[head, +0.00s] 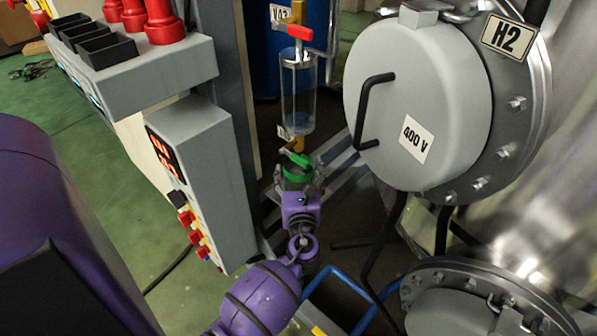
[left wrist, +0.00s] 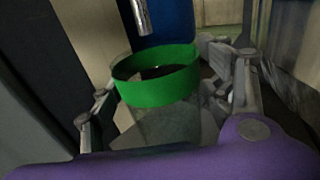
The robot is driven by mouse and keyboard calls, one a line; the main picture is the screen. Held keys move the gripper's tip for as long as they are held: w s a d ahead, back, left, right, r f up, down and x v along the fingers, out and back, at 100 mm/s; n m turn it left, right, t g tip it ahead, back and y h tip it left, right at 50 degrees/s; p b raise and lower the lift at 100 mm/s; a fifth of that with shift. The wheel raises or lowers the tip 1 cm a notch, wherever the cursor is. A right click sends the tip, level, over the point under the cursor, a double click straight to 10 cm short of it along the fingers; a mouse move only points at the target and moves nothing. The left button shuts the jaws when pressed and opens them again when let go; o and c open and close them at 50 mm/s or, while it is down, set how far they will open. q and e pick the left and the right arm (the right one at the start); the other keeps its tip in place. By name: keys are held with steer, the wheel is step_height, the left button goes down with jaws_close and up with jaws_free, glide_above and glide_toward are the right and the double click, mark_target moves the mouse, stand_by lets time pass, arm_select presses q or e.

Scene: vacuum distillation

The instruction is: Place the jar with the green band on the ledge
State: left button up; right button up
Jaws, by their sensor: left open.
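The jar with the green band (head: 297,173) is below a glass cylinder in the head view. In the left wrist view its green band (left wrist: 158,88) forms a wide ring around the open mouth, with clear glass below. My left gripper (head: 300,188) is open, with its fingers on either side of the jar; the fingers also show in the left wrist view (left wrist: 168,105). Whether they touch the glass is unclear. The jar's underside is hidden, and I cannot make out the ledge under or near it. My right gripper is not in view.
The glass cylinder (head: 298,95) and its valves hang just above the jar; a metal spout (left wrist: 141,16) ends near its mouth. A grey control box (head: 205,175) stands left. A large round flange marked 400 V (head: 425,95) is close on the right.

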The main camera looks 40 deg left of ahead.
arm_select(q)
steer(key=v, duration=1.2)
stand_by(0.3)
stand_by(0.7)
